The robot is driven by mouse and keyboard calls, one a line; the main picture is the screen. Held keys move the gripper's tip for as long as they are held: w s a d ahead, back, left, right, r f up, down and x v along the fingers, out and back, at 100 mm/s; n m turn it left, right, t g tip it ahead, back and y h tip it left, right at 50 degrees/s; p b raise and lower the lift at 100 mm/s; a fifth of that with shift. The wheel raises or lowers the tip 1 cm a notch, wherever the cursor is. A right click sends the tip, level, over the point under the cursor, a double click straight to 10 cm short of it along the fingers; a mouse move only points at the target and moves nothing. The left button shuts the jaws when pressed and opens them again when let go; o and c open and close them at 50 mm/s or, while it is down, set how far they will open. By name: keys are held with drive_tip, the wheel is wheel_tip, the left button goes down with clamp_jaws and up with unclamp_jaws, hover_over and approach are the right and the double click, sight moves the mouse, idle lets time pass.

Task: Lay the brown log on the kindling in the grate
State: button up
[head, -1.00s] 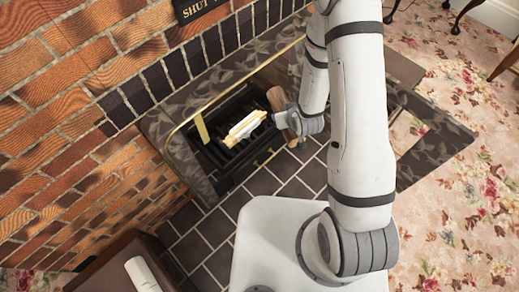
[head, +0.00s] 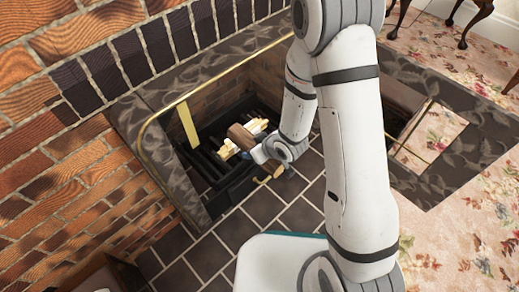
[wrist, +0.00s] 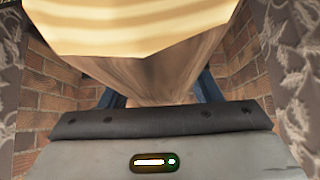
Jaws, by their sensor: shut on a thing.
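The brown log (head: 240,136) is over the middle of the pale kindling (head: 258,127) in the head view, hiding part of it. I cannot tell whether the log touches the kindling. The black barred grate (head: 212,167) sits inside the brick fireplace, under the kindling. My gripper (head: 259,153) is shut on the near end of the log. In the wrist view the log (wrist: 160,78) fills the upper middle, its pale cut face at the top, with my blue fingers on both sides. The wrist view shows no kindling.
A brass-edged dark marble surround (head: 165,145) frames the fireplace opening, with brick walls close on both sides in the wrist view. Dark hearth tiles (head: 262,205) lie in front. A brass piece (head: 190,126) stands at the grate's left.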

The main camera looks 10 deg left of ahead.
drive_tip(key=w+a+f, duration=0.2)
drive_tip(key=w+a, duration=0.4)
drive_tip(key=a, duration=0.1)
drive_tip(key=w+a+f, duration=0.3)
drive_tip(key=w+a, duration=0.3)
drive_tip(key=a, duration=0.2)
drive_tip(key=shift+w+f+b, duration=0.3)
drive_tip(key=shift+w, duration=0.05)
idle(0.4)
drive_tip(key=shift+f+b, duration=0.45)
drive_tip(key=shift+f, duration=0.25)
idle(0.4)
drive_tip(key=o, duration=1.4)
drive_tip(key=shift+s, duration=0.1)
